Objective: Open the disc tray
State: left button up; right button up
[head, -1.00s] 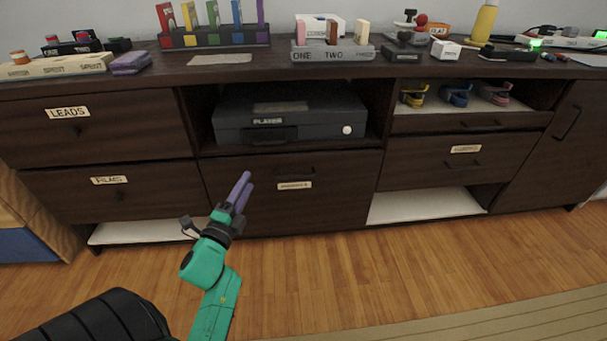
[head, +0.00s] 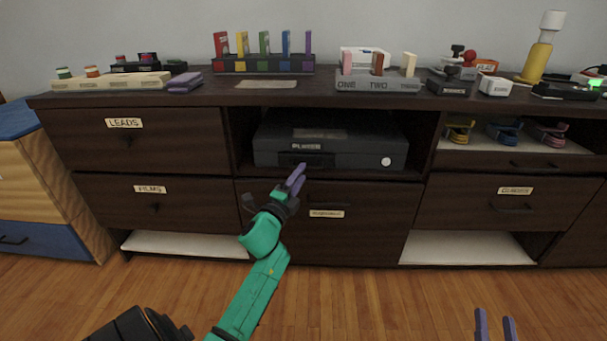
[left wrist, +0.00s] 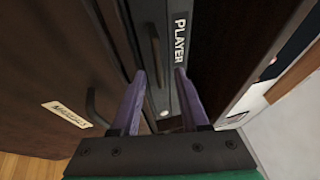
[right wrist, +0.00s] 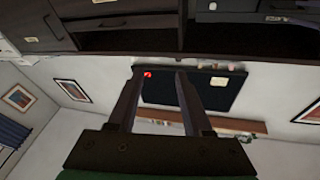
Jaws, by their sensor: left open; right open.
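The dark grey player (head: 352,140) sits in the open shelf of the brown cabinet, with a PLAYER label and a round white button (head: 386,161) on its front. A dark handle on the disc tray front (head: 318,160) is at its lower left. My left gripper (head: 296,178) is in front of and just below that handle, open and empty. In the left wrist view the player front (left wrist: 180,90) shows between and beyond the fingers (left wrist: 160,105). I cannot tell any contact. My right gripper (head: 495,325) is open and empty at the lower right, far from the player.
A drawer with a handle and label (head: 327,213) is under the player. Drawers labelled LEADS (head: 124,123) and FILMS (head: 150,189) are to the left. Many small items stand on the cabinet top (head: 200,98). The wooden floor (head: 390,300) in front is clear.

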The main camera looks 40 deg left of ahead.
pick_arm(q)
jog(key=x, duration=0.2)
jog(key=shift+w+a, duration=0.1)
jog(key=shift+w, duration=0.2)
grip_shut()
pick_arm(e)
notch_tip(320, 180, up, 7)
jog(key=t, duration=0.2)
jog(key=shift+w+d+y, duration=0.3)
jog(key=shift+w+d, duration=0.1)
jog(key=shift+w, duration=0.05)
jog(key=shift+f, duration=0.15)
